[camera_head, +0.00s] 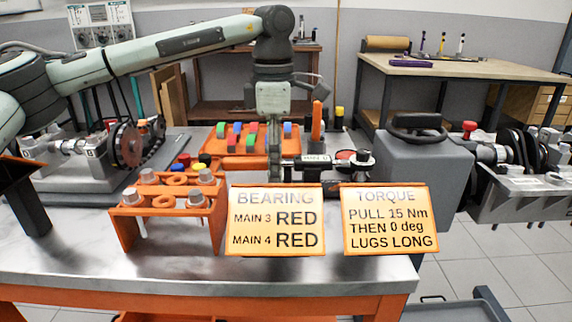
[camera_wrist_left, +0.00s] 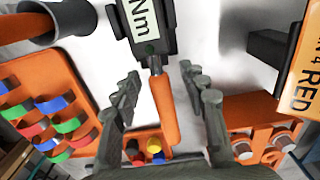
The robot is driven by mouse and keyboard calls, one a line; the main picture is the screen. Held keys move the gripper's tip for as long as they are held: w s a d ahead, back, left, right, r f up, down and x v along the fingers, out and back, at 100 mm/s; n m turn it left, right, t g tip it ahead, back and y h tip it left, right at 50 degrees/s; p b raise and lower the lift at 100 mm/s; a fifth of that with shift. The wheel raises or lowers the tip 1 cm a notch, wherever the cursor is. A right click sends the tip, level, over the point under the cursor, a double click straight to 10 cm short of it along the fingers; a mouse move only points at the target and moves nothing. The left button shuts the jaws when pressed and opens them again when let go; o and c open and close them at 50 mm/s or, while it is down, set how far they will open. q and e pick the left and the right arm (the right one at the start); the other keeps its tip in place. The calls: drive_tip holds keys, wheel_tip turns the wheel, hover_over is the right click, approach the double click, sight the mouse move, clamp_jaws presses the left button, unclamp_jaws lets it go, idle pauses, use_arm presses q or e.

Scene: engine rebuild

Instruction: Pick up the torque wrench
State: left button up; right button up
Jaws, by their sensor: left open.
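The torque wrench (camera_head: 318,161) lies on the grey bench behind the two orange signs, its dark body and display towards the right in the head view. In the left wrist view, its display block (camera_wrist_left: 146,28) reads "Nm" and its orange handle (camera_wrist_left: 164,106) runs between my fingers. My left gripper (camera_head: 278,166) points down over the handle end; it also shows in the left wrist view (camera_wrist_left: 163,88). Its fingers are open, one on each side of the handle, with gaps between. The head view mostly hides the handle. My right gripper is not in view.
An orange bolt rack (camera_head: 128,222) stands left of the bearing sign (camera_head: 275,241) and torque sign (camera_head: 390,240). Behind is an orange tray (camera_head: 222,146) of coloured bearing shells. A grey cup (camera_wrist_left: 60,22) with an orange handle stands close by.

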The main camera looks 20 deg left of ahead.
use_arm(q)
drive_tip(key=shift+c, duration=0.2)
clamp_jaws()
drive_tip(key=shift+r, duration=0.1)
